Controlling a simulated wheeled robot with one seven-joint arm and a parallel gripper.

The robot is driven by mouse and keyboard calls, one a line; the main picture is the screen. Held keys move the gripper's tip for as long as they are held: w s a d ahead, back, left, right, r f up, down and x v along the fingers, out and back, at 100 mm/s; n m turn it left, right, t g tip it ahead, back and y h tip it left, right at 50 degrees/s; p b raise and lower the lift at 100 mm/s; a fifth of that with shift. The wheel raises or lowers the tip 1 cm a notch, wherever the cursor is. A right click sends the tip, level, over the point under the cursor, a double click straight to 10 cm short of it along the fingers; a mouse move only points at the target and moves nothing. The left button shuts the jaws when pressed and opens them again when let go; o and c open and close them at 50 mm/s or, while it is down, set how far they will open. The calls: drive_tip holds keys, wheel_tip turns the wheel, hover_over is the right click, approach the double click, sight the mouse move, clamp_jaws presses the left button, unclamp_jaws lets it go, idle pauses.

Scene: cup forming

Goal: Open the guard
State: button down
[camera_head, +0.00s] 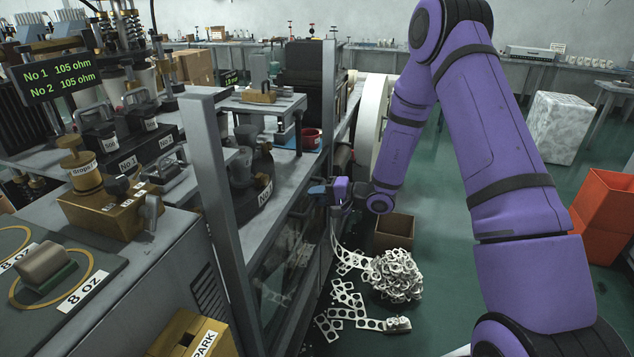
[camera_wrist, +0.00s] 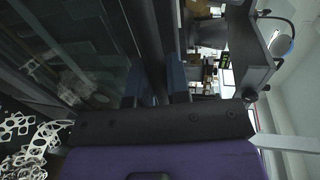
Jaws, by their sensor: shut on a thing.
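The guard (camera_head: 283,248) is a clear, dark-framed panel on the side of the machine, left of the aisle. In the wrist view its see-through pane (camera_wrist: 85,60) fills the left side, beside a dark upright bar. My gripper (camera_head: 322,191) is at the guard's upper far part, reached from the aisle side. In the wrist view my gripper (camera_wrist: 155,82) has its blue fingers on either side of the dark bar and is shut on it. The exact grip point is small and dark. How far the guard stands open is hard to tell.
A grey post (camera_head: 222,220) rises in front of the machine. A pile of punched white scrap strips (camera_head: 396,276) lies on the floor below my arm, beside an open cardboard box (camera_head: 394,230). An orange bin (camera_head: 604,215) stands right. The green aisle floor behind is partly clear.

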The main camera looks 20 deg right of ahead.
drive_tip(key=shift+f, duration=0.45)
drive_tip(key=c, duration=1.1)
unclamp_jaws()
drive_tip(key=v, duration=1.1)
